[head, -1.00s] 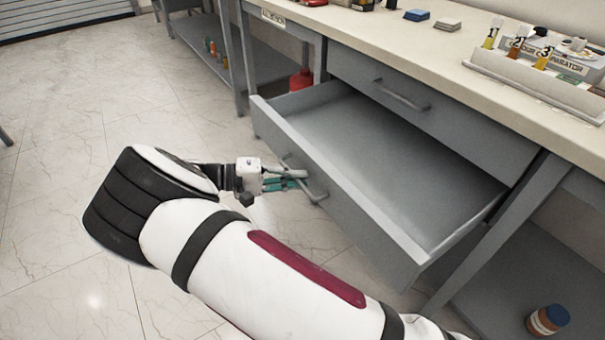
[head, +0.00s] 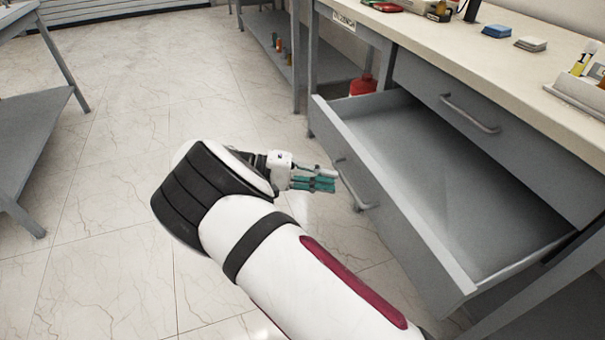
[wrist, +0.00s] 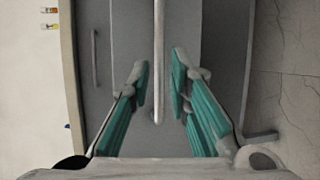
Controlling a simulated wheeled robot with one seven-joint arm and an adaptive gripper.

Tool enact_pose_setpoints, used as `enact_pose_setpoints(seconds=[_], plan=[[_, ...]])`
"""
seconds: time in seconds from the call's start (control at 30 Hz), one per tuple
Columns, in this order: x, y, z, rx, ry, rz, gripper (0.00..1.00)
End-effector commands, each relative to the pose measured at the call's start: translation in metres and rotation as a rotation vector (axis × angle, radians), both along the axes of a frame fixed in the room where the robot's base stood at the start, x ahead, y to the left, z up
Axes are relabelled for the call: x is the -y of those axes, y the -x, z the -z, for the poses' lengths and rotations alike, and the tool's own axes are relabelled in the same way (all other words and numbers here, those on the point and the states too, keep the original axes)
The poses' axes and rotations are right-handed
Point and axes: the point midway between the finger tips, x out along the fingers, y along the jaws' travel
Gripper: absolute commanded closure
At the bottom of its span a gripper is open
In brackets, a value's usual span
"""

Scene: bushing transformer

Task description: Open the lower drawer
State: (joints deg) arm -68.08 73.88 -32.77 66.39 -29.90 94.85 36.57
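The lower drawer (head: 400,215) is grey, empty and pulled far out of the bench. Its handle (head: 355,187) is a bar on the front face, and the bar also shows in the wrist view (wrist: 158,60), running up from between the fingertips. My gripper (head: 335,180) is just in front of the handle in the head view. In the wrist view my gripper's (wrist: 160,78) teal fingers are apart, one on each side of the bar, with gaps to it. The upper drawer (head: 495,145) above is closed.
The bench top (head: 455,42) carries a blue box (head: 497,31) and other small items. A red container (head: 362,86) stands behind the drawer's far end. Another table (head: 40,110) is at the left. The tiled floor between is clear.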

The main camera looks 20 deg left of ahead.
Motion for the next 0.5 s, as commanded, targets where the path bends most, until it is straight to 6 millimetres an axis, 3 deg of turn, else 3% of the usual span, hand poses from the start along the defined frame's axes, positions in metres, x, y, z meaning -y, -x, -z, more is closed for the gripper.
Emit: enact_pose_setpoints(seconds=[0.2, 0.5], plan=[[-0.041, 0.009, -0.007, 0.002, -0.002, -0.002, 0.82], [-0.064, 0.015, -0.012, 0.000, 0.000, -0.001, 0.82]])
